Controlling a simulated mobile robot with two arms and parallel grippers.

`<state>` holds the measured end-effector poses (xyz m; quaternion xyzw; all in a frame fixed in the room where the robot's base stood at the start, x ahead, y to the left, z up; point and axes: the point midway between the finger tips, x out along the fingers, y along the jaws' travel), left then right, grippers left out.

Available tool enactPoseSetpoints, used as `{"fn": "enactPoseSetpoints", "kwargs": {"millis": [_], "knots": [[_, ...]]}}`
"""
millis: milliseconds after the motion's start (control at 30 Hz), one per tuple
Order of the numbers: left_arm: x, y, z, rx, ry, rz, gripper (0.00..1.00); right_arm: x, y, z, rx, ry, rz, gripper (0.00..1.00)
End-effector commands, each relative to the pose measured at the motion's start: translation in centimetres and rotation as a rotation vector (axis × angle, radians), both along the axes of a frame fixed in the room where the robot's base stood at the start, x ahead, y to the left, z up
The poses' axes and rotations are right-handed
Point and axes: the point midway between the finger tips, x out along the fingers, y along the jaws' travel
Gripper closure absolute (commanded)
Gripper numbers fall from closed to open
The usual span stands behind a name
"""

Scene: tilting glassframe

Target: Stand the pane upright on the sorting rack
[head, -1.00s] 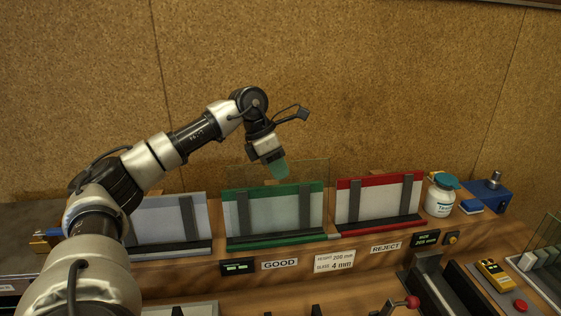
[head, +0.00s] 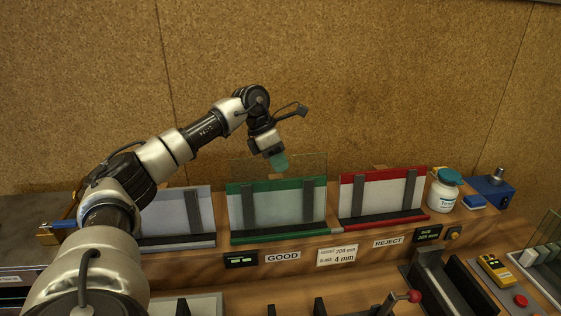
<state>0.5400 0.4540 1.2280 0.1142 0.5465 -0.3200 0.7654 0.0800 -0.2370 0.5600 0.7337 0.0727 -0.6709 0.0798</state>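A clear, faintly tinted pane (head: 308,166) stands upright at the green-edged GOOD rack (head: 236,211). Its upper part shows above the rack's green top bar, and its lower part is hard to make out against the rack. My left gripper (head: 278,161) points down at the pane's top edge, near the middle of its width. Its teal fingertips overlap the pane in the picture. They are seen too narrowly to tell whether they grip it or stand apart. My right gripper is not in view.
The red-edged REJECT rack (head: 383,196) stands to the right, and a grey rack (head: 176,213) is on the left, partly behind my arm. A white bottle (head: 444,190) and a blue device (head: 493,192) stand at the far right. A cork wall is behind.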

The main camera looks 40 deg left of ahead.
Motion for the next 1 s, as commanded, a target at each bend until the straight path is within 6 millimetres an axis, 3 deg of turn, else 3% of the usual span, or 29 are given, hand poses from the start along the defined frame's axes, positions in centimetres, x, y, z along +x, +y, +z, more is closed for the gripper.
{"fn": "enactPoseSetpoints", "kwargs": {"millis": [300,600,1000], "knots": [[1.4,1.7,-1.0,-0.002,-0.002,0.001,1.00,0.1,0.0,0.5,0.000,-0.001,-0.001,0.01],[1.7,2.0,-3.2,-0.002,-0.003,0.000,1.00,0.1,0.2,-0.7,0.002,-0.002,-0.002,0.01],[1.8,2.2,-3.7,-0.001,-0.003,0.000,1.00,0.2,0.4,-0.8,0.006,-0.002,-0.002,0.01]]}}
